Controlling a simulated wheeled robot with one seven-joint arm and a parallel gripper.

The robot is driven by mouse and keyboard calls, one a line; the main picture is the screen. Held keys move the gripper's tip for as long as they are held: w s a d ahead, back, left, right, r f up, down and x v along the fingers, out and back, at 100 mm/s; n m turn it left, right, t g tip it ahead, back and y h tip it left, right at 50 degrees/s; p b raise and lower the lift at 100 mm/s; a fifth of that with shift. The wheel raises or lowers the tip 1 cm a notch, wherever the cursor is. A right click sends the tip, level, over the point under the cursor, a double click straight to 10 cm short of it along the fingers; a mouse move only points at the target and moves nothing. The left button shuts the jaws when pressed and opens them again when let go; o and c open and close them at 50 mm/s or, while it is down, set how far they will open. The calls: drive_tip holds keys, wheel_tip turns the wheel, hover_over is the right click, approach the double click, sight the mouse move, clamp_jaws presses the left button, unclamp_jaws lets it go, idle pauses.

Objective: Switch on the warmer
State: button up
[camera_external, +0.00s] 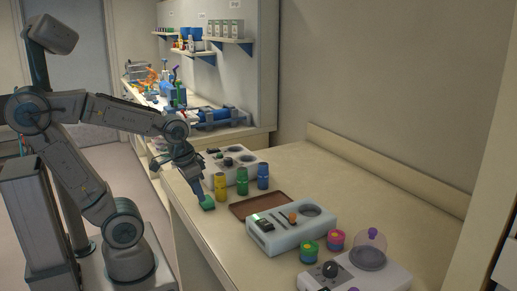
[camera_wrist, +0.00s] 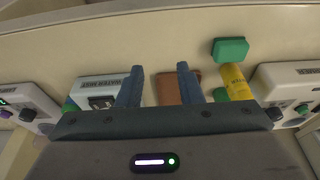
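Three white devices stand on the counter, and I cannot tell from the labels which is the warmer. The middle device (camera_external: 290,229) has a black switch, slots and an orange knob; it also shows in the wrist view (camera_wrist: 88,86), with its dark switch (camera_wrist: 101,103). The front device (camera_external: 355,275) has a dark knob and a clear dome. The rear device (camera_external: 237,158) has dark knobs and shows at right in the wrist view (camera_wrist: 291,74). My gripper (camera_external: 199,194) is low by the counter's left edge. In the wrist view its fingers (camera_wrist: 160,84) are apart, with nothing held.
A green block (camera_wrist: 230,50) lies near my gripper. Yellow (camera_external: 221,186), green (camera_external: 242,181) and blue (camera_external: 263,177) bottles stand behind the brown tray (camera_external: 250,209). Green (camera_external: 309,252) and pink (camera_external: 336,240) jars stand between the middle and front devices. The counter's right side is clear.

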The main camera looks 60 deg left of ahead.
drive_tip(key=shift+w+a+r, duration=0.15)
drive_tip(key=shift+w+r, duration=0.1)
drive_tip(key=shift+w, duration=0.05)
drive_tip(key=c, duration=0.5)
drive_tip(key=w+a+r+n, duration=0.1)
drive_tip(key=w+a, duration=0.1)
drive_tip(key=w+a+r+n, duration=0.1)
drive_tip(key=w+r, duration=0.1)
drive_tip(key=w, duration=0.1)
drive_tip(key=w+a+r+n, duration=0.1)
drive_tip(key=w+a+n, duration=0.1)
drive_tip(key=shift+w+a+r+p, duration=0.2)
drive_tip(key=shift+a+r+p, duration=0.1)
drive_tip(key=shift+r+p, duration=0.05)
clamp_jaws()
drive_tip(key=w+a+r+n+g+y, duration=0.1)
drive_tip(key=w+a+n, duration=0.3)
drive_tip(key=a, duration=0.7)
drive_tip(key=w+a+r+n+g+y+p, duration=0.1)
drive_tip(key=w+a+n, duration=0.4)
drive_tip(key=a, duration=0.6)
drive_tip(key=w+a+r+n+g+y, duration=0.1)
drive_tip(key=w+a+r+n, duration=0.2)
drive_tip(key=a, duration=0.8)
drive_tip(key=shift+w+r+n+g+p, duration=0.15)
drive_tip(key=shift+w+n+g+p, duration=0.2)
drive_tip(key=shift+w+n, duration=0.65)
drive_tip(key=shift+s, duration=0.1)
